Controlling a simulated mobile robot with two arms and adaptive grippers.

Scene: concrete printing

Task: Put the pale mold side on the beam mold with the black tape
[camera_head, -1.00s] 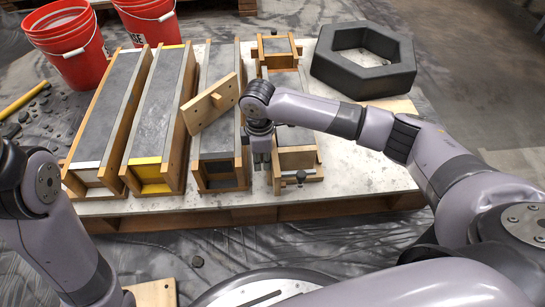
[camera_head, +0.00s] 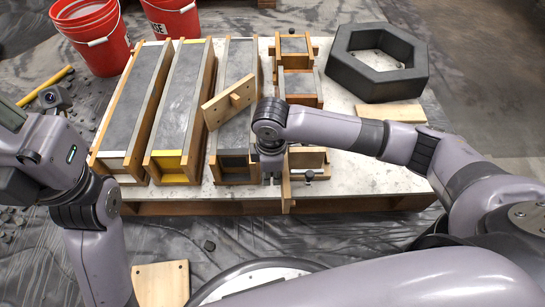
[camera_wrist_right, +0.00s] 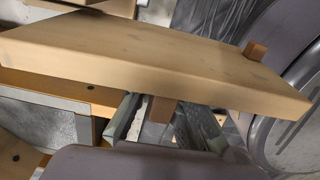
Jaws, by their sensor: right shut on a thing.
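The beam mold with black tape (camera_head: 234,161) is third from the left on the pallet, with dark tape at its near end. My right gripper (camera_head: 271,176) is just right of that near end, pointing down. It is shut on the brown peg (camera_wrist_right: 162,108) of a pale mold side (camera_wrist_right: 140,55). In the head view this board (camera_head: 287,185) appears as a thin, upright edge right of the gripper. Another wooden board with a peg (camera_head: 222,107) lies slanted across the black-taped mold. My left arm is at the left; its fingers are not visible.
A yellow-taped mold (camera_head: 167,161) and a white-taped mold (camera_head: 110,154) stand to the left. A small wooden mold (camera_head: 301,88) and a dark hexagonal ring (camera_head: 345,72) are to the right. A loose board (camera_head: 160,283) lies at the front. Red buckets (camera_head: 90,30) stand behind.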

